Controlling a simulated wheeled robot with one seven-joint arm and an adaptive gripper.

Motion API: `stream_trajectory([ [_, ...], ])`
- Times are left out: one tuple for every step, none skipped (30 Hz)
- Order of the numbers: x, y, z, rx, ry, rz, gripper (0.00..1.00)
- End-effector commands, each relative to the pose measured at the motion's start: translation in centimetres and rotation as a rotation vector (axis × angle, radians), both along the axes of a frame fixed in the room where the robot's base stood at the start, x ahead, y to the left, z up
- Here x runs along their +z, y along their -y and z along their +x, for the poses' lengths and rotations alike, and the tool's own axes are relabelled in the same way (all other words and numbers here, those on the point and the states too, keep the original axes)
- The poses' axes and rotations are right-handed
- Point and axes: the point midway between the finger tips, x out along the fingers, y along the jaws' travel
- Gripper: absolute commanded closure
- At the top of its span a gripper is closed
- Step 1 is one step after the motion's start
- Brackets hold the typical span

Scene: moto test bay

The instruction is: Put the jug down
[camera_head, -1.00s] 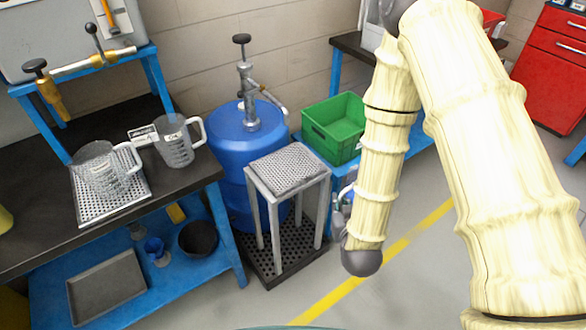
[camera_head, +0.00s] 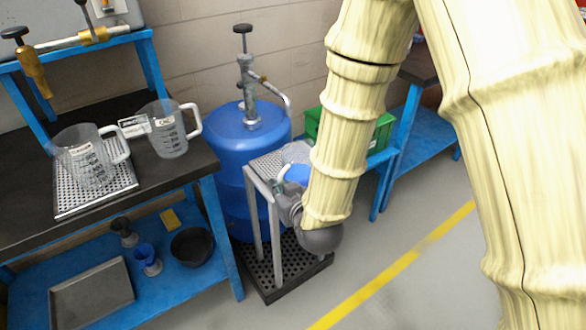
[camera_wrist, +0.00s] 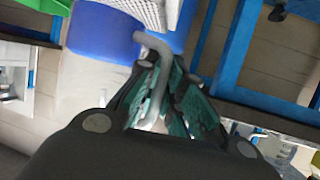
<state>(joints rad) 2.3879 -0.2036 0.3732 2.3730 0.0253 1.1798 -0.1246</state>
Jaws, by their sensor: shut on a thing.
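My gripper (camera_head: 287,203) is at the front right of the small mesh-topped stand (camera_head: 262,165), partly hidden by my arm. In the wrist view its teal fingers (camera_wrist: 165,95) are closed around a pale grey curved handle (camera_wrist: 153,75). The handle appears to belong to a clear jug with something blue in it (camera_head: 295,173), seen behind my arm over the stand top. Most of the jug is hidden, and I cannot tell whether its base touches the stand. Two other clear jugs stand on the left bench, one on a perforated tray (camera_head: 92,165) and one beside it (camera_head: 168,130).
A blue drum with a pump (camera_head: 228,150) stands behind the stand. A green crate (camera_head: 380,135) is behind my arm. The dark bench (camera_head: 30,205) is at the left, with a black bowl (camera_head: 191,246) on its lower shelf. Open floor with a yellow line lies to the right.

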Motion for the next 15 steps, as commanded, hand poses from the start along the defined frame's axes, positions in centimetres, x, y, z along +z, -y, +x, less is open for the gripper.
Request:
stream_trajectory([
  [0.1, -0.1, 0.5, 0.000, 0.004, 0.002, 1.00],
  [0.1, -0.1, 0.9, 0.000, 0.004, 0.002, 1.00],
  [0.1, -0.2, 1.5, 0.000, 0.003, 0.001, 1.00],
  [0.0, -0.2, 2.0, 0.000, 0.003, 0.001, 1.00],
  [0.0, -0.2, 2.6, 0.000, 0.004, 0.002, 1.00],
  [-0.1, -0.2, 3.3, 0.000, 0.004, 0.002, 1.00],
  [-0.1, -0.3, 3.9, 0.000, 0.004, 0.002, 1.00],
  [-0.2, -0.3, 4.5, 0.000, 0.004, 0.002, 1.00],
  [-0.2, -0.4, 5.3, -0.001, 0.004, 0.001, 1.00],
  [-0.3, -0.4, 5.8, -0.001, 0.004, 0.001, 1.00],
  [-0.4, -0.4, 6.4, -0.001, 0.004, 0.001, 1.00],
  [-0.5, -0.4, 7.2, 0.000, 0.004, 0.002, 1.00],
  [-0.5, -0.5, 7.7, 0.000, 0.003, 0.001, 1.00],
  [-0.6, -0.5, 8.4, 0.000, 0.004, 0.001, 1.00],
  [-0.6, -0.6, 9.1, 0.000, 0.004, 0.002, 1.00],
])
